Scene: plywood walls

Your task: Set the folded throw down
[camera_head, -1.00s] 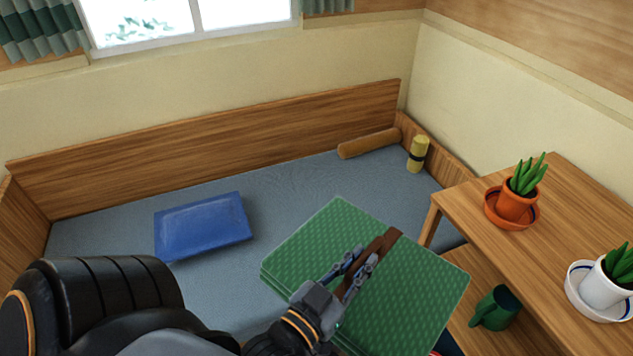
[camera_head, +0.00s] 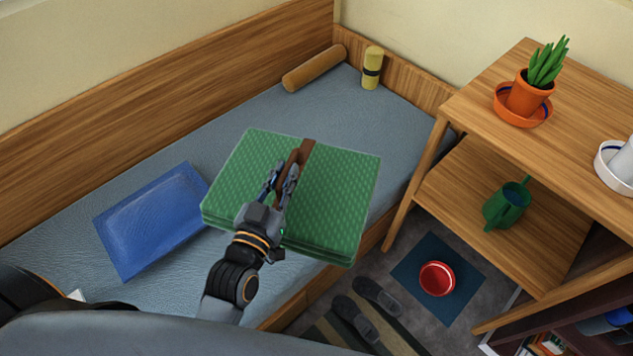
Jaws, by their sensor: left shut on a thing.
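The folded throw (camera_head: 335,200) is a thick green patterned square with a brown strap (camera_head: 295,172) across its middle. My left gripper (camera_head: 284,175) is shut on the strap and holds the throw. The throw appears over the grey-blue bench bed (camera_head: 330,105), with its near corner past the bed's front edge. I cannot tell whether its underside touches the bed. My right gripper does not show.
A blue cushion (camera_head: 155,220) lies left of the throw. A wooden shelf table (camera_head: 490,85) with a potted plant (camera_head: 530,92) stands right. Shoes (camera_head: 362,315) and a red bowl (camera_head: 437,279) are on the floor.

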